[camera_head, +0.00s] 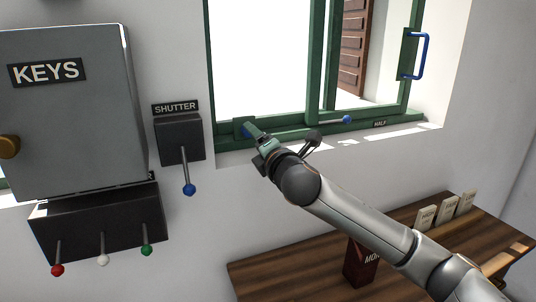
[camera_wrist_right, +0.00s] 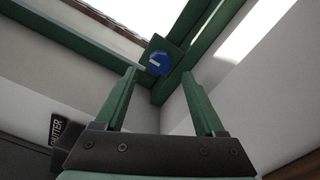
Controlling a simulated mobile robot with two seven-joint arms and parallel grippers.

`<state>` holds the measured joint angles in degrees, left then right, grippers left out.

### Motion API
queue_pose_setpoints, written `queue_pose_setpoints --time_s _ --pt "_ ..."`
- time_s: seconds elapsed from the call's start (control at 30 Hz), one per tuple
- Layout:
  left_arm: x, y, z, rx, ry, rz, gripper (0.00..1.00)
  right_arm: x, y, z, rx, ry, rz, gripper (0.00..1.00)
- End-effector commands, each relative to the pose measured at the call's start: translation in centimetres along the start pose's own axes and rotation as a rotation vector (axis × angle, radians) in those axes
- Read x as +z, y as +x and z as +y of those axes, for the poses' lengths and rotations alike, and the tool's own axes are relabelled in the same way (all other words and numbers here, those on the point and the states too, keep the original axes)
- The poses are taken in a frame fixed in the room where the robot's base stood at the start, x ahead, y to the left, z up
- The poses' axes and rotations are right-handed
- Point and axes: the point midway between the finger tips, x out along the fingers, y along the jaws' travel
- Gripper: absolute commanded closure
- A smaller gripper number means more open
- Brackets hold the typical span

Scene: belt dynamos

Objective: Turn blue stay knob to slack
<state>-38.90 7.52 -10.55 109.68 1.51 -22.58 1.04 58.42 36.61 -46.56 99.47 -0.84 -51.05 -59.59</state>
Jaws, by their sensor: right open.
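The blue stay knob (camera_wrist_right: 159,63) is round with a pale line mark across its face. It sits on a green plate at the lower corner of the green window frame. My right gripper (camera_wrist_right: 159,73) is open. Its two green fingers point up at the knob, which appears between the tips and seemingly just beyond them; contact cannot be told. In the head view, my right gripper (camera_head: 249,129) reaches that same window corner and largely covers the knob. My left gripper is not in view.
A blue ball-ended lever (camera_head: 347,119) lies on the sill, and a blue handle (camera_head: 424,56) is on the window sash. To the left are a shutter box (camera_head: 180,138) with a blue-ended lever and a grey KEYS cabinet (camera_head: 70,120). A wooden table (camera_head: 290,275) stands below.

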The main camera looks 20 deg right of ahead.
Motion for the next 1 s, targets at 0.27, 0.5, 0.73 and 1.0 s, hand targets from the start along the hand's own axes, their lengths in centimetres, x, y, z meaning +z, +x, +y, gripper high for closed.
queue_pose_setpoints --time_s 0.27,0.5,0.73,1.0 --pt "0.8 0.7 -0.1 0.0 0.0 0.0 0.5 -0.1 -4.7 -0.2 0.001 -0.001 0.0 0.29" --pt "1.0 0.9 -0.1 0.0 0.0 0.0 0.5 0.0 -7.1 -0.1 0.0 -0.001 -0.001 0.29" --pt "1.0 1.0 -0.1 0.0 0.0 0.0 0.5 0.0 -7.5 0.0 0.0 -0.001 0.0 0.29" --pt "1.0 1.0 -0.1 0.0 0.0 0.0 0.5 0.0 -7.5 0.0 0.0 -0.001 0.0 0.29"
